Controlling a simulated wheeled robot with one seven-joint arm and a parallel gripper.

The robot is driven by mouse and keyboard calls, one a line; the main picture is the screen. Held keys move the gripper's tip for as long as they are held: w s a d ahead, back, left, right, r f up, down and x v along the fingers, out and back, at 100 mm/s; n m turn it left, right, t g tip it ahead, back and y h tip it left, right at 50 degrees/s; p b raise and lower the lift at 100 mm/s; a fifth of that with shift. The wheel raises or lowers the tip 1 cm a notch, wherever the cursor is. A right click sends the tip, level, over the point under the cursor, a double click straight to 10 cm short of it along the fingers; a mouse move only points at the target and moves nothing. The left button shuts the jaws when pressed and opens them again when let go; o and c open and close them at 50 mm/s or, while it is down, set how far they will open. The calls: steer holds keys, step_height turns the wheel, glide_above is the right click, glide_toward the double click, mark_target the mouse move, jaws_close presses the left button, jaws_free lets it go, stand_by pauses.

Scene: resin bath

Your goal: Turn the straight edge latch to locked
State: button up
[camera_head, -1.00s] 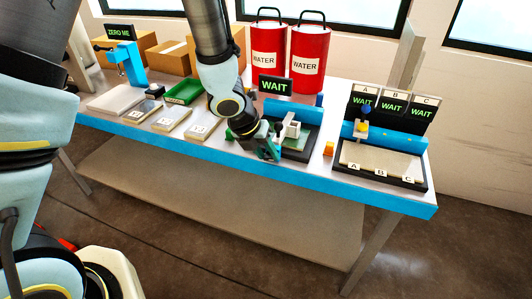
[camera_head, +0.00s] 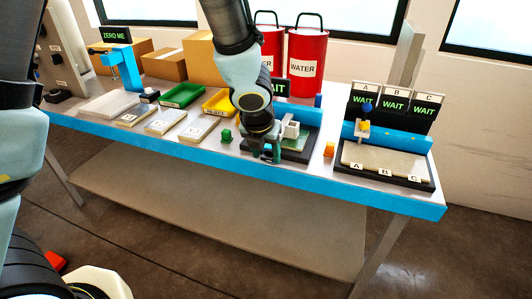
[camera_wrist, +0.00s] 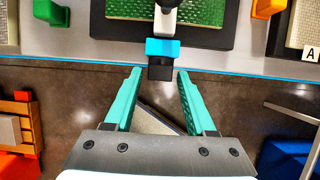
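A black fixture (camera_head: 301,157) with a green panel stands at the bench's front edge, right of centre. In the wrist view its green textured panel (camera_wrist: 116,10) shows at the top. A light upright part crosses its front rim, with a blue block (camera_wrist: 176,48) and a dark end piece (camera_wrist: 160,73) below it; this looks like the straight edge latch. Its locked or unlocked state cannot be told. My gripper (camera_wrist: 159,78) is open, with teal fingers on either side of the dark piece, no clear contact. In the head view my gripper (camera_head: 271,154) partly hides the fixture's front.
A green block (camera_head: 226,136) and an orange block (camera_head: 329,150) flank the fixture. A "WAIT" sign and red water containers (camera_head: 307,52) stand behind. A lettered station (camera_head: 390,160) is at right; trays and plates are at left. Open floor lies before the bench.

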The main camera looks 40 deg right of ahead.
steer(key=shift+o, duration=0.9)
steer(key=p+v, duration=0.5)
steer(key=v, duration=0.6)
steer(key=shift+f, duration=0.1)
steer(key=w+a+r+m+t+h, duration=0.1)
steer(key=w+a+r+m, duration=0.2)
steer(key=w+a+m, duration=0.9)
steer(key=a+m+g+y, duration=0.2)
steer(key=a+m+y, duration=0.2)
steer(key=a+m, duration=0.9)
steer(key=a, duration=1.2)
steer(key=shift+f+m, duration=0.3)
